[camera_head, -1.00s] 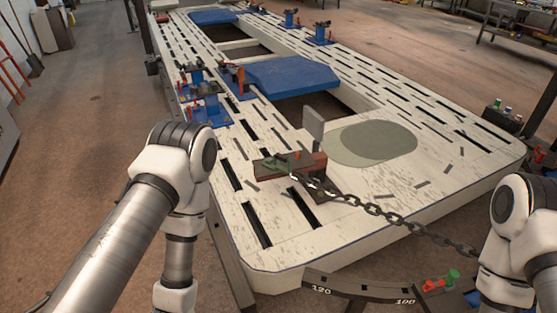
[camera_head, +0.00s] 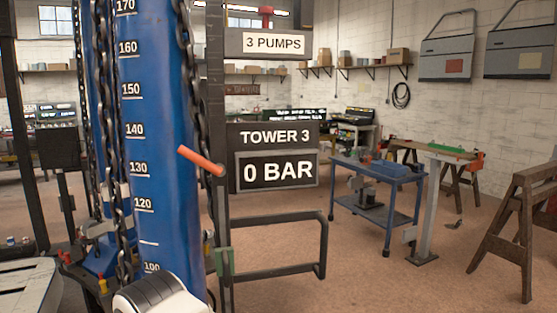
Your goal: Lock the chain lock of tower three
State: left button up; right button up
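The blue tower column (camera_head: 158,110) stands upright at the left, marked with a white number scale. Dark chains hang along it; one chain (camera_head: 106,130) runs down its left side and another (camera_head: 200,95) down its right edge. An orange lever (camera_head: 201,161) slants down to the right, meeting the dark post beside the tower. A sign (camera_head: 274,138) reads "TOWER 3", with a display (camera_head: 278,172) showing "0 BAR" below it. I cannot tell which part is the chain lock or whether it is locked. Neither gripper is in view; a white part of my arm shows at the bottom.
A dark rail frame (camera_head: 290,267) stands right of the tower. A blue cart (camera_head: 378,171) and a wooden trestle (camera_head: 514,235) stand farther right. The white bench (camera_head: 22,290) shows at bottom left. Floor between rail and trestle is mostly clear.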

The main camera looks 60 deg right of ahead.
aim_at(218, 169)
jog(key=z, duration=1.35)
